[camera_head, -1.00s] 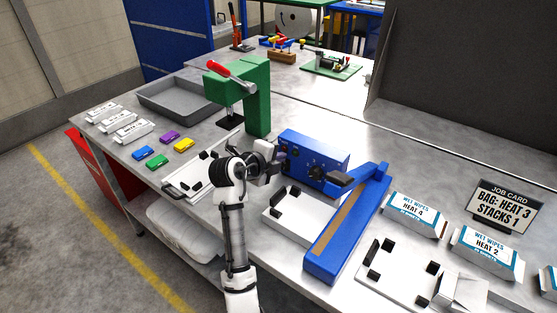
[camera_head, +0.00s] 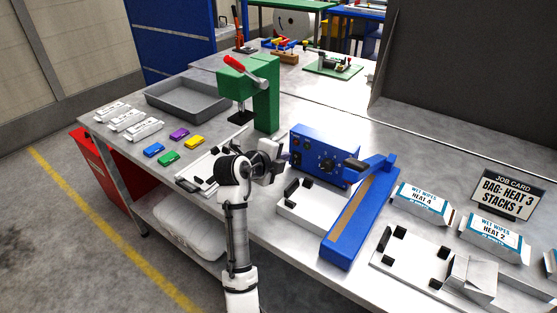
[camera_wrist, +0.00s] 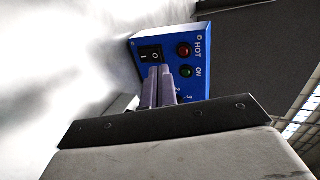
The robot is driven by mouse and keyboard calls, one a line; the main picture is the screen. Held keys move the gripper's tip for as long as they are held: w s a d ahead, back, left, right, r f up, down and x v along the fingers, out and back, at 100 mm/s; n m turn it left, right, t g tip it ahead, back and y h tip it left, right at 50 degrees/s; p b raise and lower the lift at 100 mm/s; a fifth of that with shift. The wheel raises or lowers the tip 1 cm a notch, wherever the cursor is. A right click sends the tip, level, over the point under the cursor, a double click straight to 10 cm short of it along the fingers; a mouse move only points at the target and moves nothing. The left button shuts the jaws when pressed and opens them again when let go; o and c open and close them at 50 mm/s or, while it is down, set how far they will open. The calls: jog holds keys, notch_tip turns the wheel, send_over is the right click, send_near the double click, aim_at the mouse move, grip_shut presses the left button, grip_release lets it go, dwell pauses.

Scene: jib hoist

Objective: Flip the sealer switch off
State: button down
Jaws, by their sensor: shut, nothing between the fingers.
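The blue sealer (camera_head: 325,156) stands on the bench, its control panel facing my arm. In the wrist view, the panel (camera_wrist: 196,76) has a black rocker switch (camera_wrist: 151,54) marked I and O, a red lamp (camera_wrist: 184,50) labelled HOT and a green lamp (camera_wrist: 187,71) labelled ON. My gripper (camera_wrist: 160,70) is shut and empty, its fingertips just below the rocker in the picture. I cannot tell whether they touch the panel. The fingers partly hide the numbered dial. In the head view, my gripper (camera_head: 284,157) is at the panel's left end.
The long blue sealing arm (camera_head: 364,215) lies right of the panel, beside a white fixture plate (camera_head: 312,213). A green press (camera_head: 262,95) with a red handle stands behind my arm to the left. Wet-wipes packs (camera_head: 423,202) and a job card (camera_head: 507,194) are at the right.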

jog(key=s+a+r+b, duration=0.2)
jog(key=s+a+r, duration=0.2)
jog(key=s+r, duration=0.2)
jog(key=shift+a, duration=0.25)
jog(key=shift+r, duration=0.1)
